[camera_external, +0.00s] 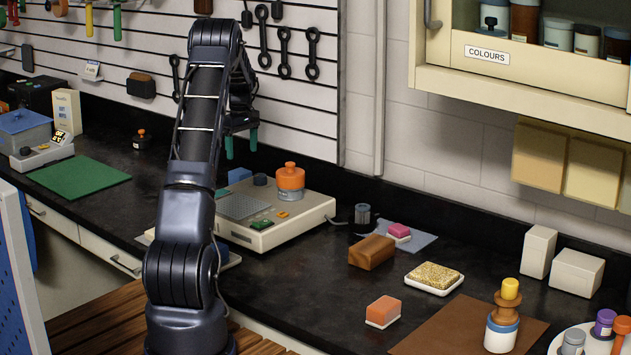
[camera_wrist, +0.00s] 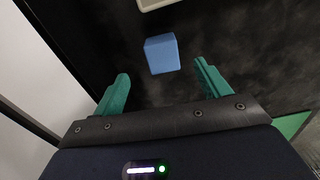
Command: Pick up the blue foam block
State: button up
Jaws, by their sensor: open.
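The blue foam block (camera_wrist: 162,53) lies on the dark worktop in the wrist view, just ahead of the fingertips and roughly centred between them across the picture. In the external view a small part of the blue foam block (camera_external: 239,174) shows behind my arm, beside the scale-like device. My gripper (camera_external: 241,146) has green fingers pointing down and hangs above the block. In the wrist view my gripper (camera_wrist: 162,75) is open, with nothing between its fingers.
The cream device (camera_external: 275,235) with an orange-lidded jar (camera_external: 290,182) stands close to the right of the block. A green mat (camera_external: 80,175) lies to the left. The tool wall (camera_external: 300,100) rises behind. Orange and brown blocks lie further right.

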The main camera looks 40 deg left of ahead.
aim_at(241, 171)
jog(key=f, duration=1)
jog(key=shift+s+a+f, duration=0.1)
jog(key=shift+a+f, duration=0.1)
jog(key=shift+a, duration=0.05)
jog(key=c, duration=1)
